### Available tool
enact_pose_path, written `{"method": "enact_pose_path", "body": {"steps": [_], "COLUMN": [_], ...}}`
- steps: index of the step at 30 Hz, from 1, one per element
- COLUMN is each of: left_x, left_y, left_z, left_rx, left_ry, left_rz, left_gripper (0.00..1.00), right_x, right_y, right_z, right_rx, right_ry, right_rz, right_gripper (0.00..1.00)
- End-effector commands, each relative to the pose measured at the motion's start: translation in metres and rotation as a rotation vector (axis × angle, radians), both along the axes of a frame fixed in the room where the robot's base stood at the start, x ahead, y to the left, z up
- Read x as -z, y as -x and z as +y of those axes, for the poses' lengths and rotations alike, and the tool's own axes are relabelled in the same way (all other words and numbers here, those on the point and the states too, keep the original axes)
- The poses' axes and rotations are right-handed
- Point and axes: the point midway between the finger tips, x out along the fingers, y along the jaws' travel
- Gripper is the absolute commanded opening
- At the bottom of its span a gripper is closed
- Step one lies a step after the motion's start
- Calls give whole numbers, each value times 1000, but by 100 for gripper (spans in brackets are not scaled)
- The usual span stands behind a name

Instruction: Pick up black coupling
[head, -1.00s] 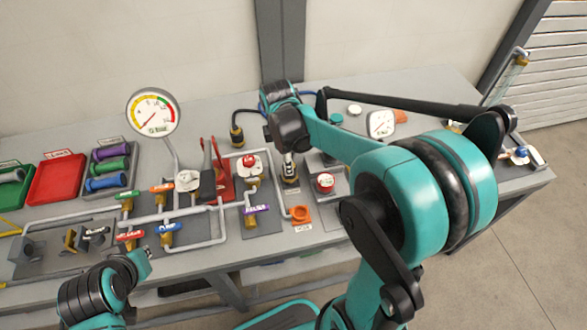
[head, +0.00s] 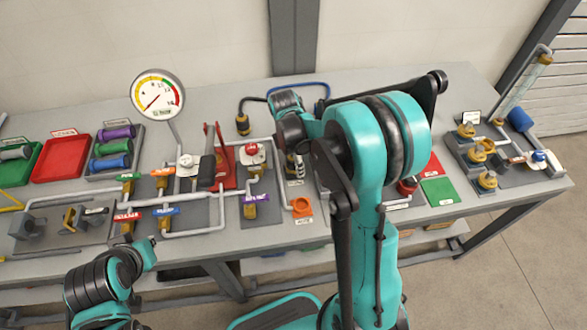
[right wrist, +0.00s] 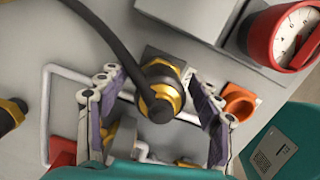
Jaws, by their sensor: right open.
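The black coupling with brass-coloured bands (right wrist: 162,72) stands on a dark plate in the right wrist view. A black hose runs to it from the upper left. It also shows partly in the head view (head: 295,168), below my right wrist. My right gripper (right wrist: 165,108) is open, with one finger on each side of the coupling and visible gaps between. In the head view my arm hides most of that gripper. My left gripper (head: 147,252) is low at the left, in front of the bench edge; its fingers are too small to read.
A second black-and-brass fitting (head: 242,124) on a hose lies to the left. An orange ring (right wrist: 239,102) sits just right of my right fingers. A red-rimmed gauge (right wrist: 290,35) is at the upper right. Pipes and valves (head: 160,212) crowd the bench's left.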

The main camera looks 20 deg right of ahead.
Motion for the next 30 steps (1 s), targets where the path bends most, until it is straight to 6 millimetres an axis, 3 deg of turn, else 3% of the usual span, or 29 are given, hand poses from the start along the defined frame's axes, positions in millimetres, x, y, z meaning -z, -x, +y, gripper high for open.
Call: {"method": "enact_pose_path", "body": {"steps": [5, 12, 23, 30], "left_x": [-1, -1, -2, -14], "left_y": [0, 0, 0, 0], "left_z": [0, 0, 0, 0], "left_rx": [0, 0, 0, 0], "left_ry": [0, 0, 0, 0], "left_rz": [0, 0, 0, 0], "left_gripper": [0, 0, 0, 0], "right_x": [-1, -1, -3, -31], "right_y": [0, 0, 0, 0], "right_z": [0, 0, 0, 0], "right_rx": [0, 0, 0, 0], "right_ry": [0, 0, 0, 0], "right_rz": [0, 0, 0, 0], "right_gripper": [65, 5, 5, 5]}}
